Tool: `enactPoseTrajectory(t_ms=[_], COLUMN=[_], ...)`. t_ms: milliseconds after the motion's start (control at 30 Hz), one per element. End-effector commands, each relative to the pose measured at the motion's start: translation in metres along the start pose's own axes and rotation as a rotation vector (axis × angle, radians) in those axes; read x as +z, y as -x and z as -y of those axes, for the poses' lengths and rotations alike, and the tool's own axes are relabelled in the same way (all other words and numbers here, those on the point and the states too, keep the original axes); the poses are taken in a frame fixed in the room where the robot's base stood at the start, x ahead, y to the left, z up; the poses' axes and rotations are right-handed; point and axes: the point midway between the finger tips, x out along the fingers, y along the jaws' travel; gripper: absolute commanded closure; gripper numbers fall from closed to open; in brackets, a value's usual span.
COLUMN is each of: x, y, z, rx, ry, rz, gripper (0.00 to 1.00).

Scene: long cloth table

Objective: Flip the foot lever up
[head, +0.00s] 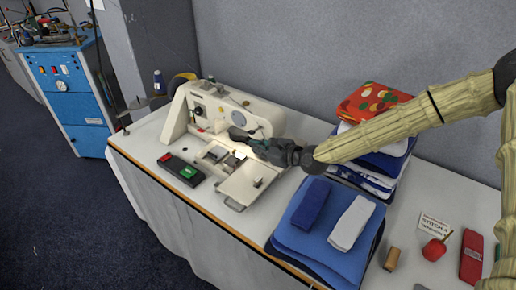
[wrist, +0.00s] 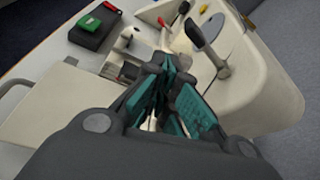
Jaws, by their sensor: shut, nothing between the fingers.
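A cream sewing machine (head: 178,118) stands at the left of the table; its body also fills the right of the wrist view (wrist: 262,95). In the wrist view a dark paddle-shaped lever (wrist: 194,33), which looks like the foot lever, is on the machine's side, just beyond and right of my fingertips. I cannot tell for sure that it is the foot lever or how it is turned. My gripper (head: 238,134) is shut and empty, in front of the machine's head. Its teal-padded fingers (wrist: 168,68) appear apart from the lever. My gripper hides part of the needle area in the head view.
A dark box with green and red switches (head: 181,169) lies left of the machine's bed (head: 243,186). Folded cloths (head: 310,245) and a taller cloth stack (head: 372,140) stand at the right. The machine's upright and arm crowd my fingers.

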Motion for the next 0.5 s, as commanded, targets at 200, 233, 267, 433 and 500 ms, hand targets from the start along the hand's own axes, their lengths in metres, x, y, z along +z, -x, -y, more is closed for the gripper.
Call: enactPoseTrajectory(t_ms=[200,233,267,433,500], x=[0.003,0.004,0.005,0.008,0.008], y=[0.001,0.001,0.002,0.003,0.003], z=[-0.005,-0.006,-0.007,-0.011,-0.012], rx=[0.001,0.001,0.001,0.0,0.0], ry=[-0.002,-0.002,-0.001,-0.001,-0.001], rz=[0.0,0.0,0.0,0.0,0.0], gripper=[1.0,1.0,1.0,1.0,1.0])
